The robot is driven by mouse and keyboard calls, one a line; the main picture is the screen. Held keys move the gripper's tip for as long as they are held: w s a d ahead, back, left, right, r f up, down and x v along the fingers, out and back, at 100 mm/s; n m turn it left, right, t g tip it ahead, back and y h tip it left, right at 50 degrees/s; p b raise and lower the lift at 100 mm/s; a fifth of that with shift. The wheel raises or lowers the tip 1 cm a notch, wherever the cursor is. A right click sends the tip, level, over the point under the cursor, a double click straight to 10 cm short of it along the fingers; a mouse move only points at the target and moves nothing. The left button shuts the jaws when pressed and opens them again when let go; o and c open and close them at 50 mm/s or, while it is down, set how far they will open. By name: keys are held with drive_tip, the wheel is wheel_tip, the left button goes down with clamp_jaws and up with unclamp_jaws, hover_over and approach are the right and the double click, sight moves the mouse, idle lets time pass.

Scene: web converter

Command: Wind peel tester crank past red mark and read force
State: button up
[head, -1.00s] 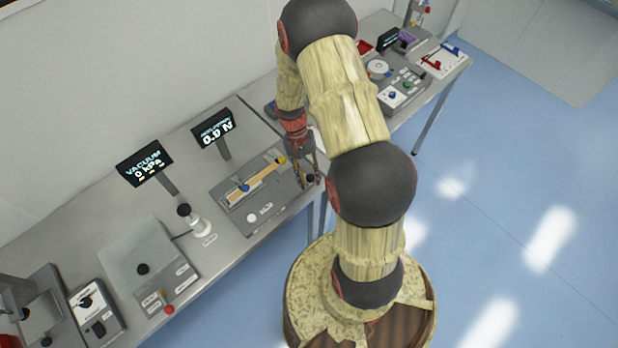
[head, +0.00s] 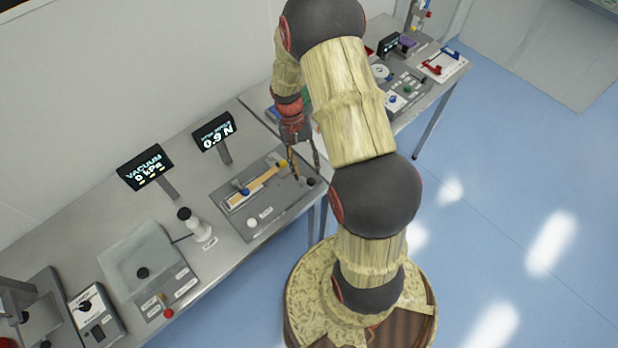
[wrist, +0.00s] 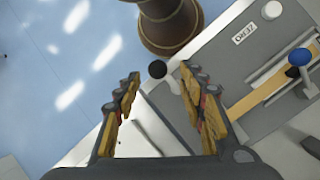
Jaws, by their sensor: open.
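The peel tester (head: 236,219) is a grey plate on the bench with a tan strip (head: 262,185), a blue knob (head: 244,190) and a white button (head: 252,223). Its display (head: 214,132) appears to read 0.9 N. A black crank knob (head: 311,182) sits at the plate's right end; in the wrist view the knob (wrist: 158,69) shows between and just beyond my fingertips. My gripper (head: 304,170) is open and empty, its fingers either side of the knob's line; contact cannot be told. I cannot make out a red mark.
A vacuum display (head: 146,167) reading 0 kPa and a white cylinder with a black top (head: 199,230) stand left of the tester. A second bench (head: 437,85) with devices lies to the right. The blue floor is open at the right.

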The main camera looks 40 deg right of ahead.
drive_tip(key=v, duration=0.5)
drive_tip(key=shift+w+r, duration=0.2)
drive_tip(key=shift+r, duration=0.2)
drive_tip(key=shift+d, duration=0.1)
drive_tip(key=s+a+r+n+t+b, duration=0.4)
drive_tip(key=s+a+t+b, duration=0.1)
drive_tip(key=a+b, duration=0.3)
drive_tip(key=s+a+r+n+t+h+b, duration=0.1)
drive_tip(key=s+a+r+n+t+b, duration=0.2)
drive_tip(key=s+a+r+t+b, duration=0.2)
drive_tip(key=s+a+b, duration=0.3)
drive_tip(key=a+b, duration=0.1)
drive_tip(key=b, duration=0.2)
drive_tip(key=shift+r+n+b, duration=0.25)
drive_tip(key=shift+n+b, duration=0.05)
drive_tip(key=shift+n, duration=0.1)
drive_tip(key=shift+a, duration=0.1)
